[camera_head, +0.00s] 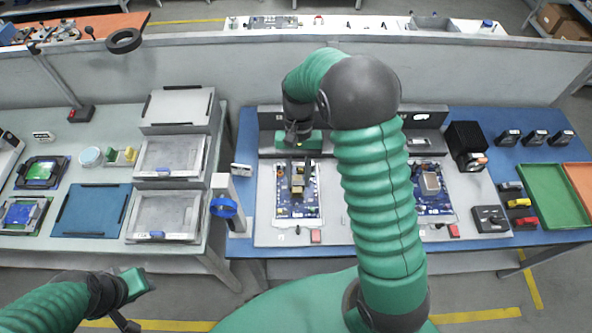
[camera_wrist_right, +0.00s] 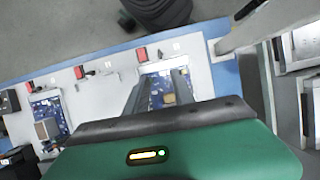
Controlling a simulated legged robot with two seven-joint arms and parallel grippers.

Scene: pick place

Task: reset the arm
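My right arm reaches up and over the blue table, with its green gripper (camera_head: 298,168) pointing down above the left circuit board (camera_head: 310,203). In the right wrist view the two dark fingers (camera_wrist_right: 161,80) stand apart, with the blue board (camera_wrist_right: 158,82) and its tan component (camera_wrist_right: 168,99) showing beyond the gap. I see nothing held between them. Whether the fingertips touch the board is unclear. My left gripper (camera_head: 128,304) is low at the lower left, in front of the left table; its finger opening is not clear.
A second circuit board (camera_head: 430,190) lies right of my right arm. A stand with a blue ring (camera_head: 224,207) is left of the work plate. Grey trays (camera_head: 168,214) lie on the left table. Green bin (camera_head: 553,192) and black boxes stand at right. A low partition runs behind.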

